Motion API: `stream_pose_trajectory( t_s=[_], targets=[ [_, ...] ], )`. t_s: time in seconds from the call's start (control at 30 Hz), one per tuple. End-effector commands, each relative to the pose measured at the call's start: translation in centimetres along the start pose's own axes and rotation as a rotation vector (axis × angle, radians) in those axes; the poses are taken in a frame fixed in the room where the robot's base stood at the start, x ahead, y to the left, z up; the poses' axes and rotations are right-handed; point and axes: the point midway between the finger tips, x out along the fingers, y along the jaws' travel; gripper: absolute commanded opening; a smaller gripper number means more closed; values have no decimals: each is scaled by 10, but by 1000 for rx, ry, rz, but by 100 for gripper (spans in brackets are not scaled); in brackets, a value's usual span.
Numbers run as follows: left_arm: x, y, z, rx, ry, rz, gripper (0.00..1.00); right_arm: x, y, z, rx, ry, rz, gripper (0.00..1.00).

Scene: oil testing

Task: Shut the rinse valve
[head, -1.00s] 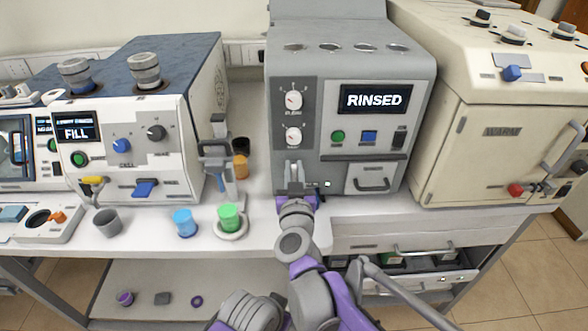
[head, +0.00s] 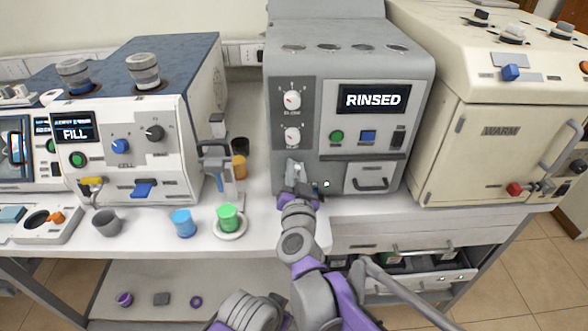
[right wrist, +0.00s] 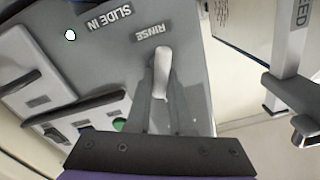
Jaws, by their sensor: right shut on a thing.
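The rinse valve is a small pale lever (right wrist: 162,68) under the label RINSE in the right wrist view. It sits low on the front of the grey machine (head: 350,90), whose screen reads RINSED. My right gripper (head: 295,172) is at the lower left of that front, and its fingers (right wrist: 160,103) are closed around the lever's lower part. The lever's free end shows beyond the fingers. In the head view the gripper hides most of the lever. My left gripper is not in view.
A small drawer with a handle (head: 371,183) is right of my gripper. A green cup (head: 228,217), a blue cup (head: 183,223) and a stand (head: 217,165) are to its left. The cream WARM oven (head: 500,150) stands at the right.

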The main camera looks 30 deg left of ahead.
Motion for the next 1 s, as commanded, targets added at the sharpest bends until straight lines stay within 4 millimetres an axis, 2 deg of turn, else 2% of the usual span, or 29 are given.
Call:
stream_pose_trajectory(
  t_s=[1.0],
  targets=[
    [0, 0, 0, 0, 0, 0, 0, 0, 11, 6, 934, 1, 0, 0]
  ],
)
